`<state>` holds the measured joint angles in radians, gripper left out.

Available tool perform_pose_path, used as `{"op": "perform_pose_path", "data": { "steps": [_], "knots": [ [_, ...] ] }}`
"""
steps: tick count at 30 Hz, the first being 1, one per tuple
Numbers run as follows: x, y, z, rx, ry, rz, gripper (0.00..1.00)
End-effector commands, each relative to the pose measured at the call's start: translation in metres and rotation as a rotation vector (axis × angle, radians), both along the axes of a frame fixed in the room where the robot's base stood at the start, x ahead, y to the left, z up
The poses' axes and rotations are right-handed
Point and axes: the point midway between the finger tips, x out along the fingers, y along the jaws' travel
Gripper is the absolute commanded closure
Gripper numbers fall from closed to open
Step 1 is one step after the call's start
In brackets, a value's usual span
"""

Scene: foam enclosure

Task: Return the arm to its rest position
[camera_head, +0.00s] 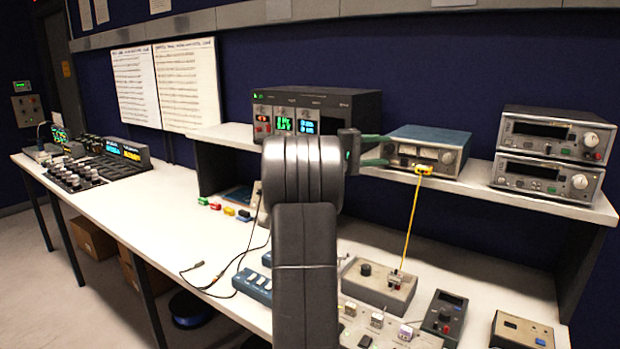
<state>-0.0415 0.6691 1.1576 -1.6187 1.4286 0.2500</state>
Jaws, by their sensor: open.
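My arm (305,240) rises through the middle of the picture, grey and bent at the top. My gripper (387,150) shows to the right of the arm's top, its two green fingers pointing right and spread apart. No object shows between the fingers. The fingertips overlap the left side of a blue-topped instrument (440,140) on the shelf; I cannot tell whether they touch it. A yellow plug (424,170) sits at this instrument's front, right of the fingers, with a yellow cable (411,215) running down to a grey box (375,287) on the bench.
A dark instrument with lit displays (325,112) stands on the shelf (540,195) behind my arm. Two stacked grey instruments (550,160) stand at right. Small boxes and a black cable (228,280) lie on the white bench (165,207). Its left-middle surface is mostly clear.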

Motion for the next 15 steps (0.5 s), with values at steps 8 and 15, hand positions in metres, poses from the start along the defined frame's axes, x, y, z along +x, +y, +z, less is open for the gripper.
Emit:
{"op": "perform_pose_path", "data": {
  "steps": [8, 15],
  "knots": [
    [0.0008, -0.0043, 0.0001, 0.008, -0.007, 0.0, 0.55],
    [0.0006, -0.0018, -0.0005, 0.005, -0.004, 0.001, 0.55]
  ]
}}
